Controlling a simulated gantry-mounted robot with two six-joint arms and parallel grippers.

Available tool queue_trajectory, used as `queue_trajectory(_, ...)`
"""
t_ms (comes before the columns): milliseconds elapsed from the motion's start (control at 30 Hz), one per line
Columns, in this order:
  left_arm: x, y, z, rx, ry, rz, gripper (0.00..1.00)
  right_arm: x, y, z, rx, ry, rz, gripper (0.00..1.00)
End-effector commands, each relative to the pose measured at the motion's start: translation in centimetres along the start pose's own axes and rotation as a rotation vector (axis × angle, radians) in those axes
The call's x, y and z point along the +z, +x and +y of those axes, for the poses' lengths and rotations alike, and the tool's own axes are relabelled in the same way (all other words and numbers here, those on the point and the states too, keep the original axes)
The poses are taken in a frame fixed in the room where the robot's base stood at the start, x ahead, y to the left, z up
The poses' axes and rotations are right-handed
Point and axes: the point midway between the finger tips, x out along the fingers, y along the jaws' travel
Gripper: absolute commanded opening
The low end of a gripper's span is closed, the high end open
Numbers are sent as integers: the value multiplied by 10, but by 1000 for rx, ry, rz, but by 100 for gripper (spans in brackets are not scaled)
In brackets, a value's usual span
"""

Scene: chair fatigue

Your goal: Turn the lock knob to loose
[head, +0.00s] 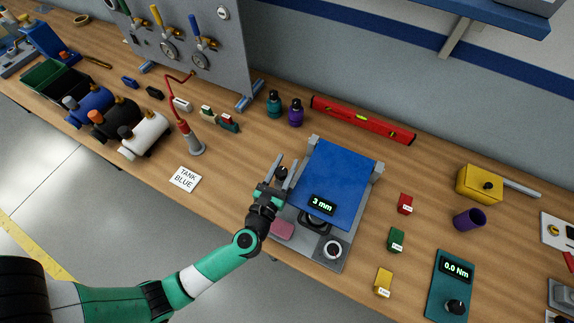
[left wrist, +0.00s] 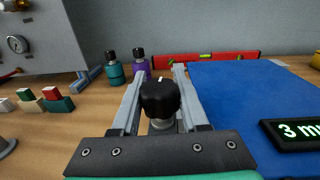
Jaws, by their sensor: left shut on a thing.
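The black lock knob (head: 281,172) stands at the left side of the grey fixture (head: 300,238) that carries the blue seat panel (head: 335,185). In the left wrist view the knob (left wrist: 160,98) sits between the two grey fingers, on a light metal collar, with a white mark at its top pointing away. My left gripper (head: 282,171) is shut on the knob. A black display on the panel (head: 321,205) reads 3 mm. My right gripper is not in view.
Red (head: 405,204), green (head: 396,240) and yellow (head: 383,282) blocks stand right of the fixture. A teal meter (head: 451,285) reads 0.0 Nm. A white "TANK BLUE" card (head: 185,179) lies left.

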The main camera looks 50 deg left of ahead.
Motion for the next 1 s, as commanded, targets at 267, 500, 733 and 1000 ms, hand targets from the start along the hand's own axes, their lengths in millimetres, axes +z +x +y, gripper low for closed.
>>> queue_trajectory(267,0,0,2,111,-1,-1,0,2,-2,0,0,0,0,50)
queue_trajectory(500,0,0,4,140,-1,-1,0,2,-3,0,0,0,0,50)
queue_trajectory(733,0,0,4,141,-1,-1,0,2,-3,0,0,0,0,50)
queue_trajectory(1000,0,0,4,141,0,-1,74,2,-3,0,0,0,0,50)
